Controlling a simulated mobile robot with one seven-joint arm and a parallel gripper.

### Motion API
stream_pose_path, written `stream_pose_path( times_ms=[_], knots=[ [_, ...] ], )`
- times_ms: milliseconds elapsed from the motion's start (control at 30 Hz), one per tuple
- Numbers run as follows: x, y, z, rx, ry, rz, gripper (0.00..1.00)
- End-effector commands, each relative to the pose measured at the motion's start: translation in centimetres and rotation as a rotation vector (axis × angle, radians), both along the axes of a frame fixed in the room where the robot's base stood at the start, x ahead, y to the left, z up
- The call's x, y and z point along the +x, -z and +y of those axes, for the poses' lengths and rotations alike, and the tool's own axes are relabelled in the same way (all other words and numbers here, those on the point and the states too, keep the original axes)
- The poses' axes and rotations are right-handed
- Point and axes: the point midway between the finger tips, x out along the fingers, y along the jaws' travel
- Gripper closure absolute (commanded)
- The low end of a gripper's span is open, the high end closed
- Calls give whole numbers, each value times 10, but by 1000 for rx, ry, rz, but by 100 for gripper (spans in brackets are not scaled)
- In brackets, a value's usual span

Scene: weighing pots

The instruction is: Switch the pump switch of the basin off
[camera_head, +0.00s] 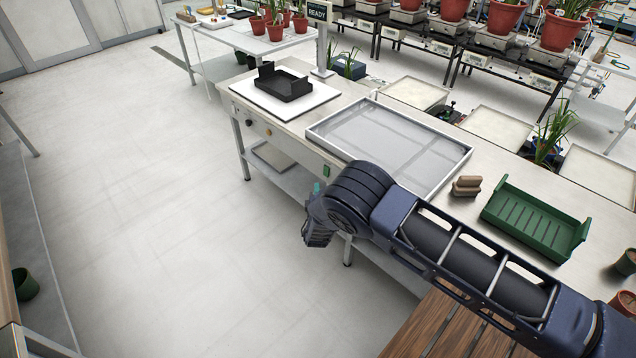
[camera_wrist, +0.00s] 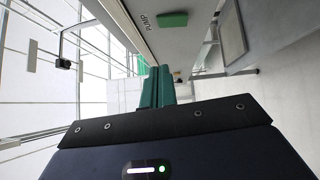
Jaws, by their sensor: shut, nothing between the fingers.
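The pump switch (camera_head: 326,170) is a small green rocker on the front edge of the bench, below the basin (camera_head: 330,148), a shallow grey tray with a pale rim. In the wrist view the green switch (camera_wrist: 173,19) shows at the top, beside a label reading PUMP. Which way the rocker is tilted I cannot tell. My gripper (camera_head: 317,188) is just below and in front of the switch in the head view. In the wrist view its teal fingers (camera_wrist: 158,72) are together and empty, apart from the switch.
A black tray (camera_head: 285,88) sits on a white plate at the bench's far end, near a READY display (camera_head: 318,12). A green crate (camera_head: 537,218) and brown blocks (camera_head: 466,186) stand right of the basin. A lower shelf (camera_head: 290,178) runs under the bench. Open floor lies left.

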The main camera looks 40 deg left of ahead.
Motion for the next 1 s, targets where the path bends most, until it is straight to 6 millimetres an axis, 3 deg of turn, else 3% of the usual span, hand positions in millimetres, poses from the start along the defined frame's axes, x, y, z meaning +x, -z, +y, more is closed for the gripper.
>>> stream_pose_path(
  times_ms=[333,1000],
  knots=[
    [-21,-3,-21,0,0,0,100],
    [-17,-6,-23,3,17,6,100]
  ],
)
